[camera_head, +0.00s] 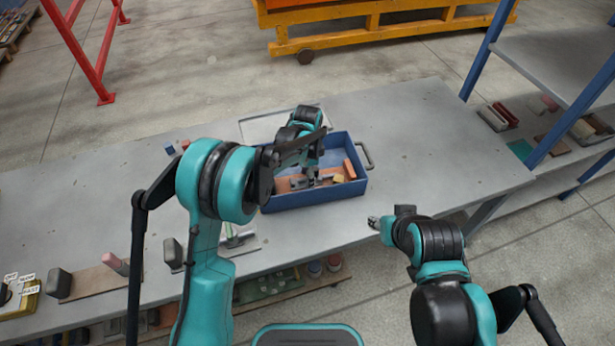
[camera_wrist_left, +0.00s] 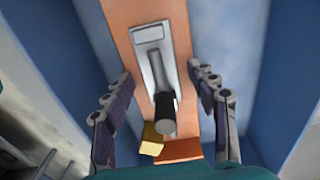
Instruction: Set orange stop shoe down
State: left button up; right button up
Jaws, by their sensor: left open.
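My left gripper (camera_head: 306,180) reaches down into a blue tray (camera_head: 318,200) on the grey bench. In the left wrist view the left gripper (camera_wrist_left: 165,115) is open, with its fingers apart on either side of a grey metal tool (camera_wrist_left: 153,50) with a black handle. The tool lies on an orange-brown strip (camera_wrist_left: 118,22). An orange block (camera_wrist_left: 180,150) and a yellow block (camera_wrist_left: 152,138) show near the fingers. In the head view an orange piece (camera_head: 349,169) stands at the tray's right side. Which piece is the stop shoe I cannot tell. My right gripper (camera_head: 376,223) is over the bench's front edge.
A metal handle (camera_head: 366,156) sticks out at the tray's right. A pale flat panel (camera_head: 258,127) lies behind the tray. The bench (camera_head: 430,130) is clear to the right. A blue-posted shelf (camera_head: 480,50) stands beyond.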

pick_arm(q)
notch_tip(320, 180, up, 12)
jog(key=p, duration=0.4)
jog(key=s+a+r+n+t, duration=0.2)
jog(key=s+a+r+n, duration=0.2)
jog(key=s+a+r, duration=0.3)
jog(key=s+a+r+n+t, duration=0.1)
jog(key=s+a+n+t, duration=0.1)
jog(key=s+a+n, duration=0.3)
jog(key=s+a+r+n+t, duration=0.1)
jog(key=s+a+n+t, duration=0.2)
jog(key=s, duration=1)
jog(key=a+n, duration=0.3)
jog(key=shift+s, duration=0.15)
